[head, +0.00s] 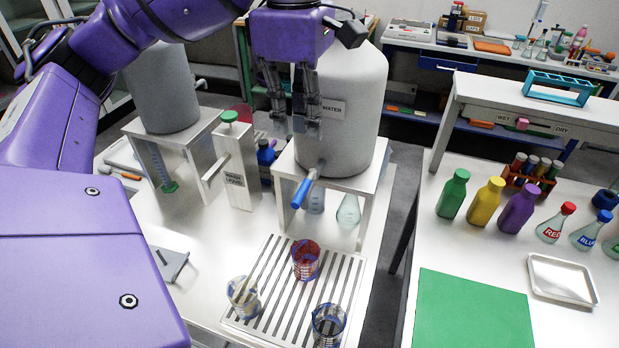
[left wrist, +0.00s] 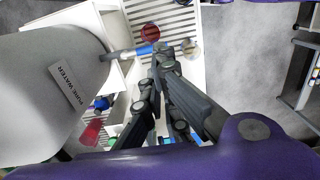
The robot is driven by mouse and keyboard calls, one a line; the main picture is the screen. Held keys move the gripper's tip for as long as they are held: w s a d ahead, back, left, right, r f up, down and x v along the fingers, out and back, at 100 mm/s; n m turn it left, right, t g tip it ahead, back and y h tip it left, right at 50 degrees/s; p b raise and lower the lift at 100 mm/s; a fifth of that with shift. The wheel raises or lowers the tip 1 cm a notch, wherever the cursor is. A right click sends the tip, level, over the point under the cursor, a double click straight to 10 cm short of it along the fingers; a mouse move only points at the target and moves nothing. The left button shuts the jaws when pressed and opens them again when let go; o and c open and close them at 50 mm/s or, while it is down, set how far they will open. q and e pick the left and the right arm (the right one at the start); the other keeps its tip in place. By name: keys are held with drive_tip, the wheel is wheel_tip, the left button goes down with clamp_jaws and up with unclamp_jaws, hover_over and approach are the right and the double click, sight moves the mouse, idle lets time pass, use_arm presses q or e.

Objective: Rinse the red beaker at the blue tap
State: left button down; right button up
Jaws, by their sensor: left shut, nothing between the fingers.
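The red beaker (head: 306,262) stands upright on the slotted drain rack (head: 283,275), below and in front of the blue tap (head: 302,193). The tap sticks out from the foot of the grey water tank (head: 350,95). In the left wrist view the red beaker (left wrist: 149,32) is close beyond the blue tap (left wrist: 144,50). My left gripper (head: 292,128) hangs fingers-down in front of the tank, above and apart from the tap and the beaker. It is shut and empty, and it also shows in the left wrist view (left wrist: 165,62). My right gripper is not in view.
A pale beaker (head: 243,297) and a dark-tinted beaker (head: 328,325) share the rack. The wash liquid post (head: 235,165) and a second grey tank (head: 160,90) stand left. The right table holds several bottles, flasks, a green mat (head: 470,310) and a white tray (head: 562,279).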

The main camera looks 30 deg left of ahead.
sight(299, 196)
use_arm(q)
drive_tip(key=shift+a+r, duration=0.25)
drive_tip(key=shift+f, duration=0.1)
wheel_tip(299, 196, down, 13)
drive_tip(key=shift+f+p, duration=0.1)
drive_tip(key=shift+p, duration=0.45)
drive_tip(key=shift+f, duration=0.3)
